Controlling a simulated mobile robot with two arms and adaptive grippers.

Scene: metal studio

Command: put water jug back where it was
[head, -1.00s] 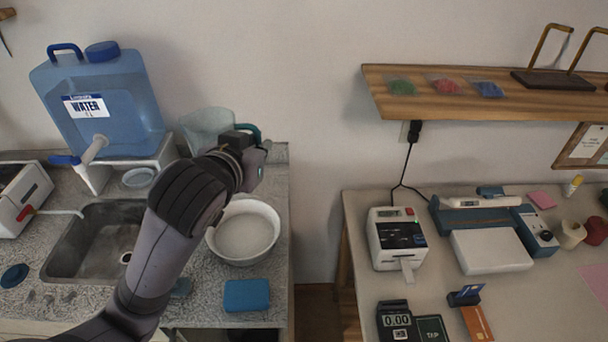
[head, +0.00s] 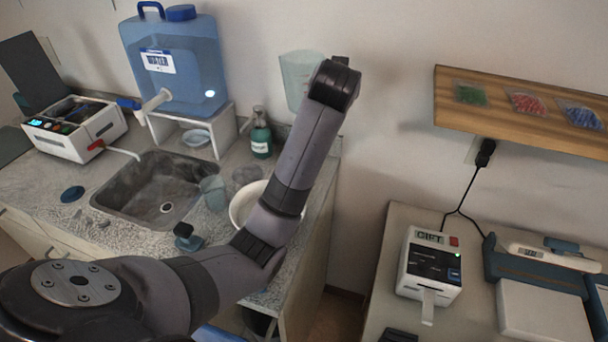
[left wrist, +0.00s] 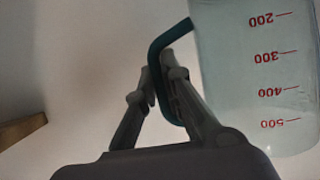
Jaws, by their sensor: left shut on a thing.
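The water jug (head: 299,78), a clear pale measuring jug, is up in the air against the wall above the counter's back right corner. In the left wrist view the jug (left wrist: 250,75) shows red volume marks and a teal handle (left wrist: 157,70). My left gripper (left wrist: 165,70) is shut on that handle. In the head view my wrist hides the gripper and the handle. My right gripper is in neither view.
A blue water container (head: 185,70) stands on a white stand (head: 232,128) behind the sink (head: 160,195). A soap bottle (head: 261,135), a beaker (head: 214,192) and a white bowl (head: 240,208) crowd the counter. A wooden shelf (head: 450,118) is at right.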

